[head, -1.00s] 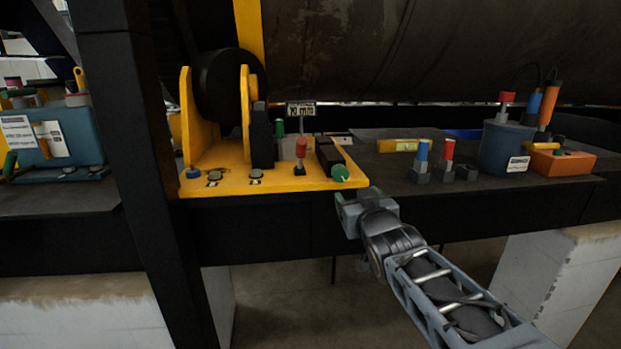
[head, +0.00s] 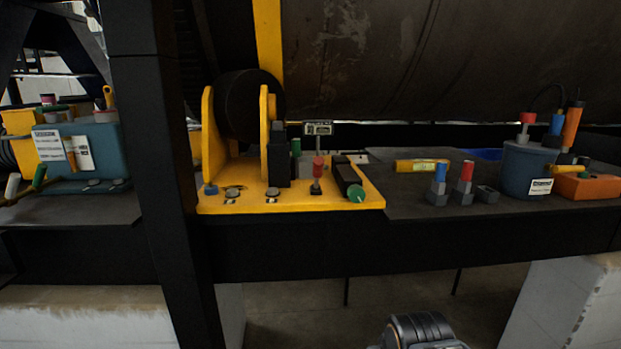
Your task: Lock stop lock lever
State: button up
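A yellow base plate (head: 300,204) with two upright yellow brackets carries a dark round drum (head: 248,105). On the plate stand an upright red-handled lever (head: 318,168), a green-topped post (head: 296,147) and a dark block (head: 347,176) with a green round knob (head: 357,194) at its front. I cannot tell for certain which of these is the stop lock lever. Only a dark rounded link of my arm shows at the bottom edge, well below the plate. My gripper's fingers are out of view, and nothing of mine touches the plate.
A black post (head: 160,150) stands left of the plate. On the dark bench to the right are blue and red handles (head: 440,172), a yellow level (head: 421,166), a blue pot (head: 527,172) and an orange box (head: 590,186). A teal box (head: 88,158) sits far left.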

aim_at(318, 162)
jog(key=z, duration=2.15)
jog(key=k, duration=1.15)
jog(key=u, duration=1.85)
jog(key=i, duration=0.5)
jog(key=u, duration=0.1)
